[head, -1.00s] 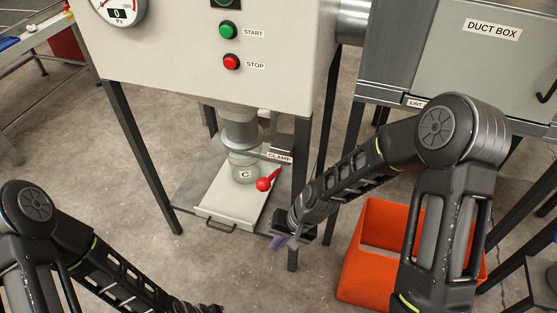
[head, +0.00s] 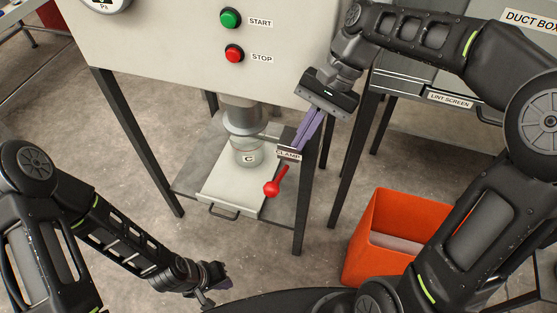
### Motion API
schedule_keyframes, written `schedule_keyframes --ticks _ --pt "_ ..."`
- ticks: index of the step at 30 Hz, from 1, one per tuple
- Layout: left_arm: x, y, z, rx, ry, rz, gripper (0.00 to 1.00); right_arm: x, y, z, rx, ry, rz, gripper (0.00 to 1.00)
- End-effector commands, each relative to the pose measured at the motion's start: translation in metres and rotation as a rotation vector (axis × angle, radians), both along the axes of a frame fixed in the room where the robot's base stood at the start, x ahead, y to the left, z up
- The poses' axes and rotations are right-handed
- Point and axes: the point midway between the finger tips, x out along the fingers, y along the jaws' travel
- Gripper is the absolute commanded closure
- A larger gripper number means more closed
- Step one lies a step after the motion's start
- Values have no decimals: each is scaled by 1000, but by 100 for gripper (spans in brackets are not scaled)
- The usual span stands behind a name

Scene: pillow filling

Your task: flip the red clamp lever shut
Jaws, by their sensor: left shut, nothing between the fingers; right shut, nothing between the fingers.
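The red clamp lever (head: 278,181) has a round ball knob at its lower end and slants up to the right, to just below the CLAMP label (head: 288,154). My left gripper (head: 222,283) is shut and empty, low in front of the stand.
A pale tray with a handle (head: 214,195) lies on the stand's lower shelf. The stand's dark legs (head: 303,210) border the shelf. An orange bin (head: 395,215) stands on the floor at right. The machine panel has a green button (head: 230,18) and a red button (head: 234,53).

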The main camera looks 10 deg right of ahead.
Motion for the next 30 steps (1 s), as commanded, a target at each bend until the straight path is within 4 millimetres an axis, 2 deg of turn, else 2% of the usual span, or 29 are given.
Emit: schedule_keyframes --ticks 11,24,30 --pt "0 0 0 0 0 0 100 -2 5 -9 0 1 2 100" --pt "0 0 3 0 0 0 100 -13 37 -68 0 2 2 100" --pt "0 0 4 0 0 0 100 -16 46 -85 0 0 1 100"
